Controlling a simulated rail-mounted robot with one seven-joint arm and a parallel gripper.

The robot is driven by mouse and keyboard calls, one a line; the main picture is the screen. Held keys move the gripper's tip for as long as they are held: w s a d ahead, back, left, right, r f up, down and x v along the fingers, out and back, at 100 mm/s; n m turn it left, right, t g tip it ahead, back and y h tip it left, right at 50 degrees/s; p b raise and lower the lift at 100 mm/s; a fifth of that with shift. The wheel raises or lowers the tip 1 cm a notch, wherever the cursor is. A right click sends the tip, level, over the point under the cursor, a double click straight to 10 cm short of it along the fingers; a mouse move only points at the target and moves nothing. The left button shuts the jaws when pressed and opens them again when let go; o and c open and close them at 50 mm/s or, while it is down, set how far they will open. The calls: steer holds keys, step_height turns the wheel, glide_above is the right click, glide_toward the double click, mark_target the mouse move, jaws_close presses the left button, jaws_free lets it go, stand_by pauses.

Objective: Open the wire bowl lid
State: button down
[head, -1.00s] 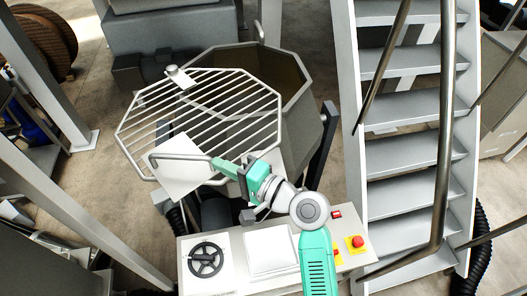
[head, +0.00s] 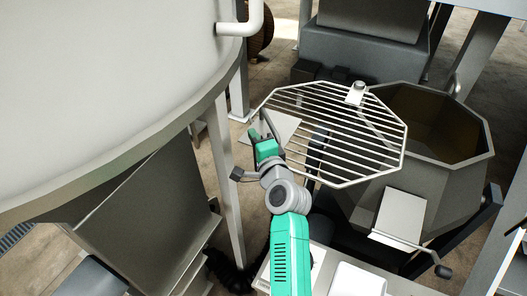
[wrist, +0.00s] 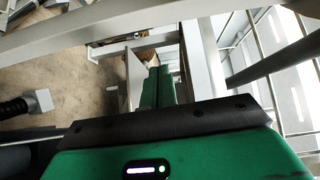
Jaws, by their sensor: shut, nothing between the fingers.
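The wire bowl lid (head: 335,135) is a flat octagonal grid of pale bars in the head view. It lies swung to the left, its right part over the left side of the grey octagonal bowl (head: 462,165); the bowl's right side is uncovered. A pivot block (head: 356,92) sits at the lid's back edge. A pale plate (head: 285,128) and a bent grey bar handle (head: 264,116) are on the lid's left side. My gripper (head: 254,134) is shut and empty beside that handle; contact cannot be told. In the wrist view its green fingers (wrist: 160,88) are together.
A large pale vessel (head: 100,80) fills the left, with a post (head: 226,190) near my arm. A control panel (head: 355,280) is at the bottom. A pale plate on a bracket (head: 400,214) stands before the bowl.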

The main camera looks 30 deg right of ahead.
steer(key=shift+w+d+f, duration=0.25)
steer(key=shift+w+d, duration=0.05)
steer(key=shift+d, duration=0.1)
steer(key=shift+d+f, duration=0.1)
steer(key=s+a+r+p, duration=0.1)
steer(key=s+a, duration=0.7)
steer(key=s, duration=0.2)
steer(key=shift+s+a+p, duration=0.2)
steer(key=shift+a+p, duration=0.1)
steer(key=shift+p, duration=0.1)
